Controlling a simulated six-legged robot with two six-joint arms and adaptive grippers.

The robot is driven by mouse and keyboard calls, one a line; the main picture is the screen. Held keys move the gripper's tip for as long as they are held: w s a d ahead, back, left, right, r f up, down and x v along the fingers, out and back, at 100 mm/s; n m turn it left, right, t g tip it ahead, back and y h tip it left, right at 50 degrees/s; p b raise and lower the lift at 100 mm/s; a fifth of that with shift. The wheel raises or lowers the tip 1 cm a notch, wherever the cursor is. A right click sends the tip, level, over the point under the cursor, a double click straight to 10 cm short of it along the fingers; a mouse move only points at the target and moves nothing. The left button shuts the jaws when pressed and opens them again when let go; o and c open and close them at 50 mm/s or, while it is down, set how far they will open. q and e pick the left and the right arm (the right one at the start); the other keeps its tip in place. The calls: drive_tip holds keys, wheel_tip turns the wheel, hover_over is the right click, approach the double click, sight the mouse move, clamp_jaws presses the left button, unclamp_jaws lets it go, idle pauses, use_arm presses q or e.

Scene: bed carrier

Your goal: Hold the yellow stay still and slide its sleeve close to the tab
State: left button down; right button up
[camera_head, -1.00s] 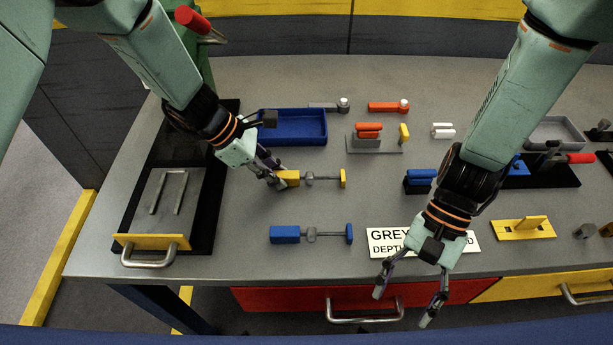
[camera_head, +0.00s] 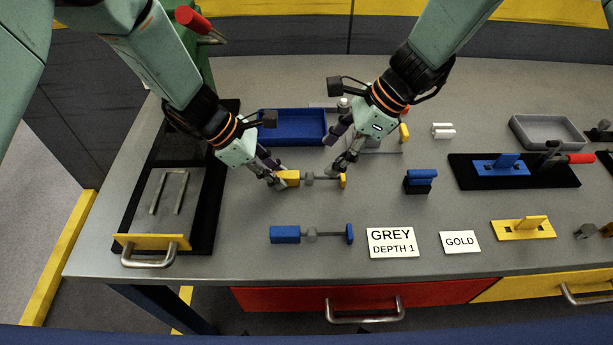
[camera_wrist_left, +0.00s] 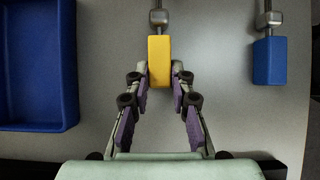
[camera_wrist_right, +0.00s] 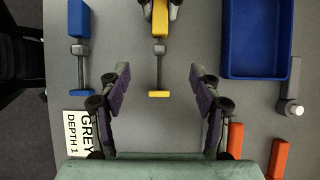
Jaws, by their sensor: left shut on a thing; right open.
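The yellow stay (camera_head: 290,178) lies on the bench with a yellow block at its left end, a grey sleeve (camera_head: 309,179) on its rod beside the block, and a yellow tab (camera_head: 343,180) at the right end. My left gripper (camera_head: 279,184) is shut on the yellow block (camera_wrist_left: 159,62). My right gripper (camera_head: 343,168) is open and empty over the tab end. In the right wrist view its fingers (camera_wrist_right: 160,82) are spread wide on either side of the yellow tab (camera_wrist_right: 159,94), and the sleeve (camera_wrist_right: 159,48) sits farther along the rod, near the block.
A blue stay (camera_head: 285,234) lies in front of the yellow one. A blue tray (camera_head: 294,128) stands behind it. Cards reading GREY DEPTH 1 (camera_head: 391,243) and GOLD (camera_head: 460,242) lie at the front.

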sight(313, 174)
drive_tip(key=shift+x, duration=3.6)
clamp_jaws()
